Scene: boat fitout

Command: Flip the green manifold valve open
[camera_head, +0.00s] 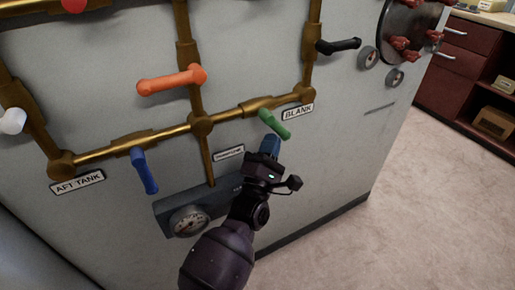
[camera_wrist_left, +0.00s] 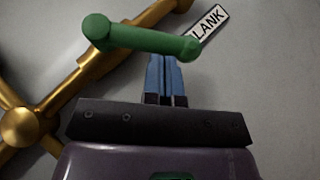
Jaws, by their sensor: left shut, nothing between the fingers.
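The green valve handle (camera_head: 274,124) sits on the brass manifold pipe, just left of the BLANK label, and slants down to the right. In the left wrist view the green handle (camera_wrist_left: 150,40) spans the upper middle, with its pivot end at left and its free end at right. My left gripper (camera_head: 271,143) is just below the handle. Its blue fingers (camera_wrist_left: 166,72) are together, with nothing between them, and their tips are close under the handle's bar. I cannot tell whether they touch it. My right gripper is not in view.
An orange handle (camera_head: 172,79), a blue handle (camera_head: 144,170), a black handle (camera_head: 338,46) and a white handle (camera_head: 13,121) stick out from the brass pipes (camera_head: 130,142). A gauge (camera_head: 188,220) sits below. Open floor (camera_head: 420,200) lies right of the panel, before red cabinets (camera_head: 455,70).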

